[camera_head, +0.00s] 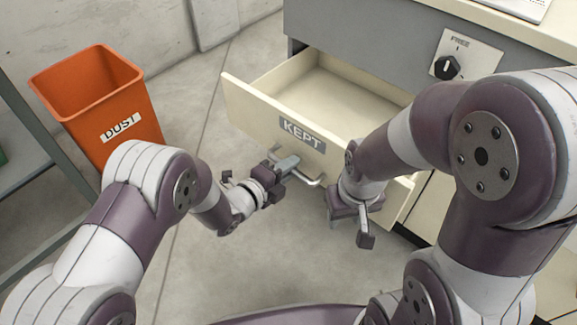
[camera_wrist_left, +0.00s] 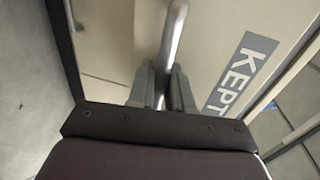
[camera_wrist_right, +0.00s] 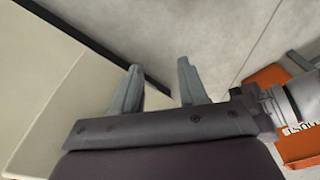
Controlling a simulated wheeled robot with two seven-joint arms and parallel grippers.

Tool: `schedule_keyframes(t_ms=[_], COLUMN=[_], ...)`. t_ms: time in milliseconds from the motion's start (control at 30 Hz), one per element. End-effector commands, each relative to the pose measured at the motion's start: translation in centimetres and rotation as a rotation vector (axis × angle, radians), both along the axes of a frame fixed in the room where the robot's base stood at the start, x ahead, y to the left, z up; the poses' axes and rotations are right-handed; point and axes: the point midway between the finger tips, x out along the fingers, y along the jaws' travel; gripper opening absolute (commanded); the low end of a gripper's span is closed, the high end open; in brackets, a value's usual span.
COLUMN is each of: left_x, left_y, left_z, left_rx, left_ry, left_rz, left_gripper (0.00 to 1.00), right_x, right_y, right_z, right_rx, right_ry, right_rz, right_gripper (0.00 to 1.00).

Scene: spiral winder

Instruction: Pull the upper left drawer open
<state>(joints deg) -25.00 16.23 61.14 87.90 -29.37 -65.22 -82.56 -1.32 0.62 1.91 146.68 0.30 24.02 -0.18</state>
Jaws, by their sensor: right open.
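The cream upper left drawer (camera_head: 262,108), labelled KEPT, stands pulled well out of the grey cabinet, and its visible inside is empty. Its metal bar handle (camera_head: 313,183) is on the front face, partly hidden by my left gripper (camera_head: 287,164). In the left wrist view the handle bar (camera_wrist_left: 175,38) runs between the fingers of my left gripper (camera_wrist_left: 163,88), which are closed about it. The KEPT label (camera_wrist_left: 238,72) is to its right. My right gripper (camera_head: 350,225) is open and empty, low in front of the cabinet; its spread fingers show in the right wrist view (camera_wrist_right: 160,88).
An orange DUST bin (camera_head: 100,105) stands on the floor at the left, beside a grey metal frame (camera_head: 35,125). A black FREE knob (camera_head: 447,67) is on the cabinet front to the right of the drawer. Floor between bin and drawer is clear.

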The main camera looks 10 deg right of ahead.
Motion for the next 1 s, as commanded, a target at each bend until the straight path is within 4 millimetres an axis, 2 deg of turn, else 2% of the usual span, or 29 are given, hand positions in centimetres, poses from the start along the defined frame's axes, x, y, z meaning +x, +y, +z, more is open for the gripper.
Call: schedule_keyframes(t_ms=[33, 67, 333, 433, 600, 800, 1000], left_x=[0.0, 0.0, 0.0, -0.5, -3.1, -6.1, -7.6], left_y=[0.0, 0.0, 0.0, 0.8, 4.1, 8.0, 9.7], left_z=[0.0, 0.0, 0.0, 0.5, 1.8, 2.6, 2.6], left_rx=[0.001, 0.001, 0.001, 0.002, 0.002, 0.000, 0.001], left_ry=[0.001, 0.001, 0.001, 0.000, 0.004, 0.003, 0.002], left_rz=[0.000, 0.000, 0.000, 0.001, 0.005, 0.006, 0.002], left_gripper=[0.29, 0.35, 0.35, 0.35, 0.35, 0.35, 0.35], right_x=[0.0, 0.0, 0.0, 0.0, 0.0, 0.0, 0.0], right_y=[0.0, 0.0, 0.0, 0.0, 0.0, 0.0, 0.0], right_z=[0.0, 0.0, 0.1, 0.8, 3.1, 5.0, 5.5], right_rx=[0.000, 0.000, 0.000, 0.000, 0.000, 0.000, 0.000], right_ry=[0.000, 0.000, 0.000, 0.000, 0.000, 0.000, 0.000], right_rz=[0.000, 0.000, 0.000, 0.000, 0.000, 0.000, 0.000], right_gripper=[0.43, 0.43, 0.43, 0.43, 0.43, 0.43, 0.43])
